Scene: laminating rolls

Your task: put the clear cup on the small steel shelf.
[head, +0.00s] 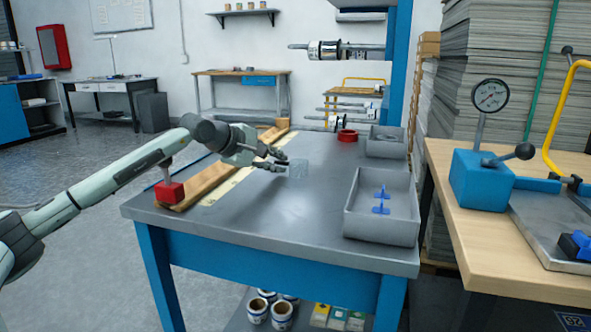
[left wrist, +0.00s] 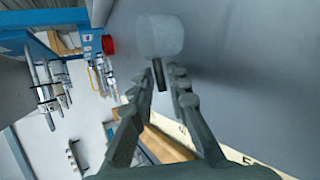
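The clear cup (head: 298,169) stands on the grey table top (head: 270,215), just right of my left gripper. My left gripper (head: 284,160) is low over the table, its fingers apart and pointing at the cup. In the left wrist view the cup (left wrist: 160,36) is just beyond the fingertips (left wrist: 166,68), not between them. A short dark piece shows between the fingers; I cannot tell what it is. A small grey shelf (head: 360,16) shows at the top, partly cut off; I cannot tell if it is the steel shelf. My right gripper is not in view.
A grey tray (head: 353,222) with a blue piece stands right of the cup. A smaller grey bin (head: 372,147) and a red ring (head: 347,135) are behind. A wooden board (head: 205,185) and red block (head: 169,192) lie at left. The table front is clear.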

